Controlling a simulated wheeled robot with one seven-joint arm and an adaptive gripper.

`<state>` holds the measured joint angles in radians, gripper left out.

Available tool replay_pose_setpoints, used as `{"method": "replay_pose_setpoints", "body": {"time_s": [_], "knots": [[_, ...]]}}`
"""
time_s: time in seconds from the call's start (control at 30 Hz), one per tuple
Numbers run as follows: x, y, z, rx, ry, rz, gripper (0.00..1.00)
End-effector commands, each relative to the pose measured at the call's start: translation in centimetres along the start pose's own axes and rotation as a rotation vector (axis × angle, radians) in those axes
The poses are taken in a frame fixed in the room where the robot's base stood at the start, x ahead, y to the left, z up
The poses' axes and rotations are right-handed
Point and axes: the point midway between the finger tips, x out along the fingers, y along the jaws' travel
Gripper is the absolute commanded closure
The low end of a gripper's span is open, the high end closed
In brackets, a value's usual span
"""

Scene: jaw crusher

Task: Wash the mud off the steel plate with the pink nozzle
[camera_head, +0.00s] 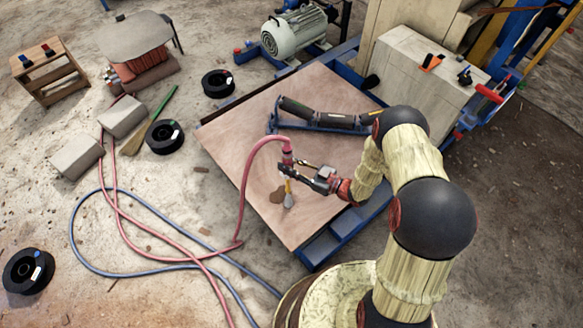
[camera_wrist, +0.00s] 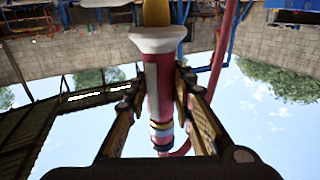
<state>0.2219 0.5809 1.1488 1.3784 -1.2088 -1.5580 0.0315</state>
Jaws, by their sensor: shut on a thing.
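My gripper (camera_head: 297,173) is shut on the pink nozzle (camera_head: 287,157) above the brown-topped bench. In the wrist view the jaws (camera_wrist: 166,95) stand on both sides of the nozzle's pink body (camera_wrist: 158,85), and its white collar and yellow tip point to the top. In the head view the nozzle is roughly upright with its yellow tip down. A brown mud patch (camera_head: 277,195) lies just left of the tip. A small pale grey patch (camera_head: 289,201) shows below the tip; I cannot tell if it is bare steel plate or water. The plate's outline is unclear.
The pink hose (camera_head: 246,180) arches left from the nozzle and down to the floor, beside a blue hose (camera_head: 75,237). A roller frame (camera_head: 320,122) lies on the bench (camera_head: 235,130) behind my gripper. The bench's left part is clear.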

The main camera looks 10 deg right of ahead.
Motion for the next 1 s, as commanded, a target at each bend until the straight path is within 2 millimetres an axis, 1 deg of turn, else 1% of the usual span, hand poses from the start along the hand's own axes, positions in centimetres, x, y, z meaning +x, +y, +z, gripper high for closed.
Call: {"method": "replay_pose_setpoints", "body": {"time_s": [0.5, 0.73, 1.0], "knots": [[2.9, 1.2, 0.0, -0.002, 0.002, -0.002, 1.0], [3.5, 1.5, -0.1, -0.002, 0.002, -0.001, 1.0], [3.6, 1.5, -0.1, -0.001, 0.002, -0.001, 1.0]]}}
